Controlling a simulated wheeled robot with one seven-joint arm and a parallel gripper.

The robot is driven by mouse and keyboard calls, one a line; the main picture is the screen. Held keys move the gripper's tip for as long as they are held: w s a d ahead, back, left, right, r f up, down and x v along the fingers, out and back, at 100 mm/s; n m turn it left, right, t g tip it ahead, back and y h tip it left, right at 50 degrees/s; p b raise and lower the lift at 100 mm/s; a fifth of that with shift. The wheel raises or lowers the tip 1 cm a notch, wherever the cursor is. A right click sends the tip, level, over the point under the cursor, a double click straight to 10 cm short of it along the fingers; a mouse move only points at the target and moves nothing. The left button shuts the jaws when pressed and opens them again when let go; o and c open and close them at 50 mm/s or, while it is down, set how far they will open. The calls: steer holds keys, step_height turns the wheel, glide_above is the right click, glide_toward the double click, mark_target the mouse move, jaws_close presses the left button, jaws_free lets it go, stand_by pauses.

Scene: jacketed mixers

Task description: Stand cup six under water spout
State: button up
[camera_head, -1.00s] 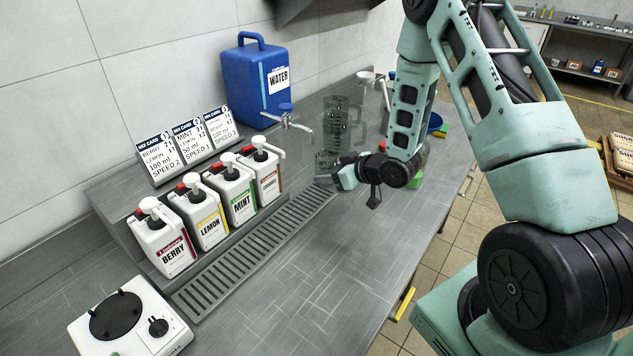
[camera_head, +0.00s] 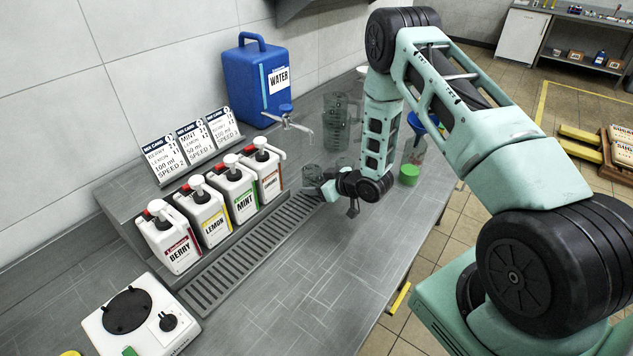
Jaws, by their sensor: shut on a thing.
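A small clear glass cup (camera_head: 311,173) is at my gripper (camera_head: 318,190), near the back end of the slotted drain strip. My gripper is shut on the cup; the arm's wrist hides part of the grip. No number is readable on the cup. The water spout (camera_head: 290,123) is a metal tap on the blue water container (camera_head: 257,84). The cup appears below and slightly right of the spout in this view. I cannot tell whether the cup touches the counter.
Pump bottles of berry (camera_head: 168,240), lemon (camera_head: 207,217), mint and another stand left of the drain strip (camera_head: 245,262). A clear measuring jug (camera_head: 336,125) stands behind the cup. A green-lidded item (camera_head: 409,175) is right of my wrist.

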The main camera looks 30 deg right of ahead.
steer(key=shift+f, duration=0.25)
steer(key=o, duration=1)
steer(key=shift+r, duration=0.1)
steer(key=shift+o, duration=0.2)
steer(key=shift+r, duration=0.15)
